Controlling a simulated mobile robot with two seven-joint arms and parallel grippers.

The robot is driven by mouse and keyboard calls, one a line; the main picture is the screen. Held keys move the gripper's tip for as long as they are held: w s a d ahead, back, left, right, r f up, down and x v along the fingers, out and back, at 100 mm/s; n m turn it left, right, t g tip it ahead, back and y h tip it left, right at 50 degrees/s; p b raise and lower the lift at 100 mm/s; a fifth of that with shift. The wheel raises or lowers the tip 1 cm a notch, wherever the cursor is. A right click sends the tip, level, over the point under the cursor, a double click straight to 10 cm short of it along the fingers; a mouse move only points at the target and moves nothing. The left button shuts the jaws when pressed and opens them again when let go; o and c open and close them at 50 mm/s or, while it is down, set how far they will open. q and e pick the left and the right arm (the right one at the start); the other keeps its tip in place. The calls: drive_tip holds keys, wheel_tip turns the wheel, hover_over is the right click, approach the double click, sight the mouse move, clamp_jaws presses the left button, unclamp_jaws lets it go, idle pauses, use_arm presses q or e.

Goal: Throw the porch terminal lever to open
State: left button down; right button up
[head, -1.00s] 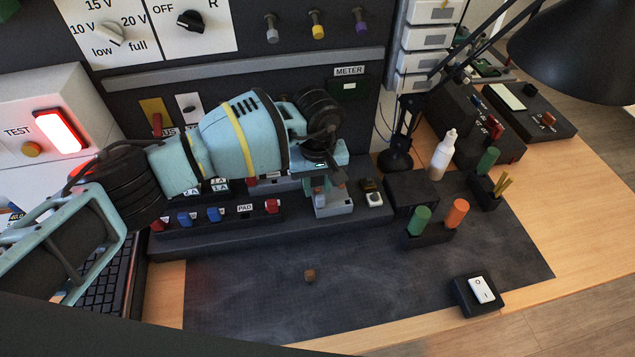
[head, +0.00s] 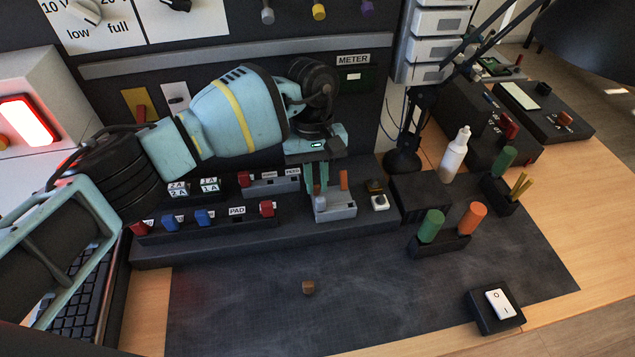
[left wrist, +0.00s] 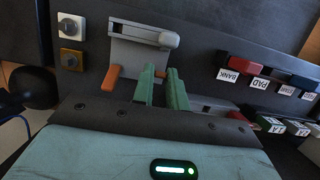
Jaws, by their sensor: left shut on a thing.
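A grey terminal block (head: 337,209) sits on the dark ledge; it also shows in the left wrist view (left wrist: 135,52). One orange lever (head: 344,180) stands up beside my fingers, and it shows left of them in the left wrist view (left wrist: 112,77). I cannot read a porch label on the block. My left gripper (head: 317,185) reaches down at the block's left side, its green fingers (left wrist: 162,88) shut on a lever of the block that they largely hide. The lever's exact angle cannot be told. My right gripper is not in view.
A row of red and blue levers with a PAD label (head: 237,211) lies left of the block. Close on its right are a small button unit (head: 378,200) and a dark box (head: 421,196).

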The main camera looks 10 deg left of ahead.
sight(316, 186)
use_arm(q)
drive_tip(key=c, duration=1.4)
unclamp_jaws()
drive_tip(key=shift+r, duration=0.1)
drive_tip(key=shift+r, duration=0.25)
drive_tip(key=r, duration=0.2)
drive_tip(key=shift+s+r, duration=0.35)
drive_tip(key=shift+r, duration=0.05)
drive_tip(key=s+d+r+b, duration=0.1)
drive_tip(key=s, duration=1.4)
drive_tip(key=shift+d+r, duration=0.25)
drive_tip(key=shift+d, duration=0.1)
drive_tip(key=shift+s, duration=0.1)
